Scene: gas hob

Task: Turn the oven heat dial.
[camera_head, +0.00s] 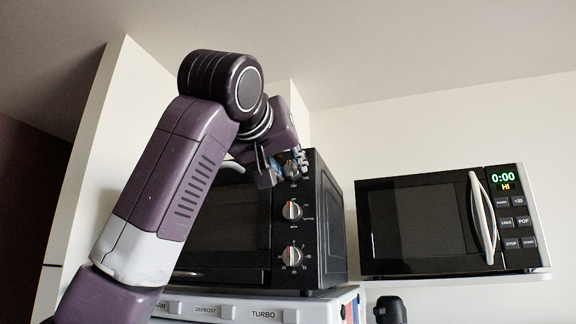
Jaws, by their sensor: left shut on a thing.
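The black oven (325,225) stands on a white appliance, its front facing me. Three round dials run down the right side of its front. The top dial (292,171) is partly hidden by my left gripper (284,168). Which marks the top dial points at cannot be made out. My right gripper is out of view.
A microwave (420,225) with a white handle and a green "0:00" display sits on a shelf (460,279) to the right. The white appliance (240,309) under the oven has labelled buttons. A white panel (115,150) stands behind my left arm.

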